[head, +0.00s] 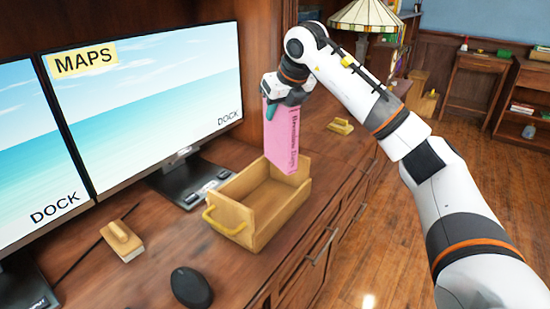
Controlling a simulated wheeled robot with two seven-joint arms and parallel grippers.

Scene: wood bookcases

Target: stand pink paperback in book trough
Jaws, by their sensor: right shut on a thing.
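The pink paperback (280,137) hangs upright in my right gripper (285,98), which is shut on its upper end. Dark lettering runs down its spine. The book trough (241,231) is a light wooden box with a yellow handle on its front. It stands on the wooden desk in the middle of the view. The book's lower end is over or just behind the trough's far end; I cannot tell exactly which. The trough's visible inside is empty. My left gripper is not in view.
Two monitors (160,80) stand behind and left of the trough. Another small wooden piece (340,126) lies beyond the book. A stained-glass lamp (365,16) stands farther back.

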